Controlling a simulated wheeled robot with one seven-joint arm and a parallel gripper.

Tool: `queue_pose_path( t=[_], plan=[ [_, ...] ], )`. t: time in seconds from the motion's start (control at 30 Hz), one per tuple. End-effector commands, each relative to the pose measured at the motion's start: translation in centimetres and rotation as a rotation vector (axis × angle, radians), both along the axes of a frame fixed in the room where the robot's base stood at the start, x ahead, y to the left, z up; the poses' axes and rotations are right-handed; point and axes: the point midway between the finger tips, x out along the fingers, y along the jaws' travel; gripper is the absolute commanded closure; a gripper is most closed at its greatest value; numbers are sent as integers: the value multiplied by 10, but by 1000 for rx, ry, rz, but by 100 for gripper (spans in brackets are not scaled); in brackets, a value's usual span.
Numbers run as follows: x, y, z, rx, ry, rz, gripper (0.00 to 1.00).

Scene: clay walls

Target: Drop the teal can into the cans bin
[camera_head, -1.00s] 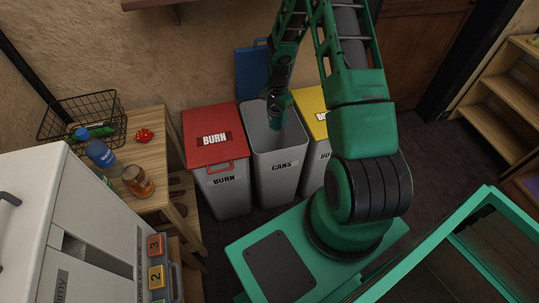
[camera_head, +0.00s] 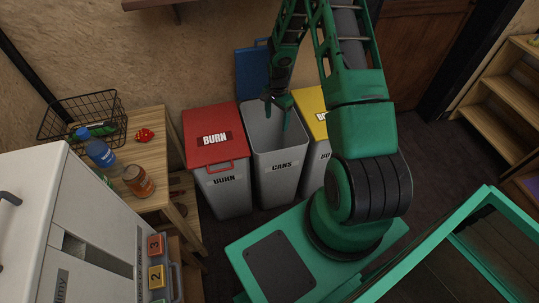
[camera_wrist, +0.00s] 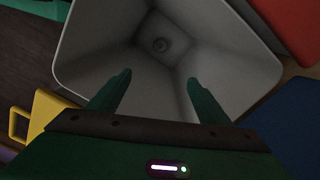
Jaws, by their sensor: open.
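The cans bin (camera_head: 276,180) is grey, stands open and is labelled CANS, between a red-lidded and a yellow-lidded bin. My gripper (camera_head: 279,107) is open and empty, pointing down over its mouth. In the wrist view the spread fingers (camera_wrist: 157,82) are above the bin's inside, with the bin's pale walls (camera_wrist: 95,62) around them. In the head view the bin's inside is mostly hidden.
The red BURN bin (camera_head: 214,140) stands left, the yellow-lidded bin (camera_head: 311,101) right. A blue panel (camera_head: 250,75) rises behind. A wooden table (camera_head: 150,155) at left holds a wire basket (camera_head: 62,117), a blue-capped bottle (camera_head: 98,150), an amber jar (camera_head: 138,181) and a red item (camera_head: 144,135).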

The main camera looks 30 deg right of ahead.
Motion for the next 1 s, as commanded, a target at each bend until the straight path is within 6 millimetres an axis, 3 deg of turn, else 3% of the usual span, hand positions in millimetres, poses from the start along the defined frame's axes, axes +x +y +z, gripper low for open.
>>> queue_pose_path(
  t=[0.53,0.7,1.0],
  plan=[
    [2,-1,89,-2,-2,-1,28],
    [1,-1,100,-1,0,-1,28],
    [1,-1,102,0,1,-1,28]
  ],
)
